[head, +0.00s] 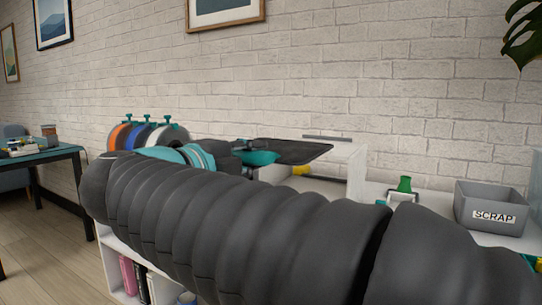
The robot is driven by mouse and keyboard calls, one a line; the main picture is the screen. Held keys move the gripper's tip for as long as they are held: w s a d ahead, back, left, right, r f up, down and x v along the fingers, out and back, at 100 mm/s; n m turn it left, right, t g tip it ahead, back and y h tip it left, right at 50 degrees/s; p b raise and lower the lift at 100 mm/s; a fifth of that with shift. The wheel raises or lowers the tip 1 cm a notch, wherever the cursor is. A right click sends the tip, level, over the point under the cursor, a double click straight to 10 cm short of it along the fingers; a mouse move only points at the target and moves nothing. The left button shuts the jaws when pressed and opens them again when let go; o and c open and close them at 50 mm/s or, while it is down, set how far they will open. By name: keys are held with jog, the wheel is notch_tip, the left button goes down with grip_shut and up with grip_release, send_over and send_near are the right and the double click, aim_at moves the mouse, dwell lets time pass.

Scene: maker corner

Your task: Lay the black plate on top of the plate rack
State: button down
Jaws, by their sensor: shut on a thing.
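The black plate (298,151) is a thin flat dark sheet, held roughly level in the middle of the head view. My gripper (262,157) is shut on its near left edge; its fingertips are partly hidden behind my arm. The plate is in front of and partly over a white upright-sided stand (356,170), which looks like the plate rack. Much of that stand is hidden by the plate and my arm. I cannot tell whether the plate touches it. A dark bar (327,138) shows just behind the plate.
Spools in orange, blue and white (147,134) stand on a rack at the left. A grey SCRAP bin (490,208) and a green-topped item (404,185) stand on the white surface at the right. A brick wall is behind. My arm hides much of the foreground.

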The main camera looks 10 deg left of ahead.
jog(key=w+a+f+p+x, duration=0.1)
jog(key=a+f+x, duration=0.1)
jog(key=x, duration=2.1)
dwell(1.6)
jog(key=shift+a+f, duration=0.1)
dwell(0.3)
grip_release()
dwell(0.5)
jog(key=shift+f+b, duration=0.35)
jog(key=shift+f, duration=0.25)
jog(key=shift+d+b+v, duration=0.2)
jog(key=shift+b+v, duration=0.1)
jog(key=shift+v, duration=2)
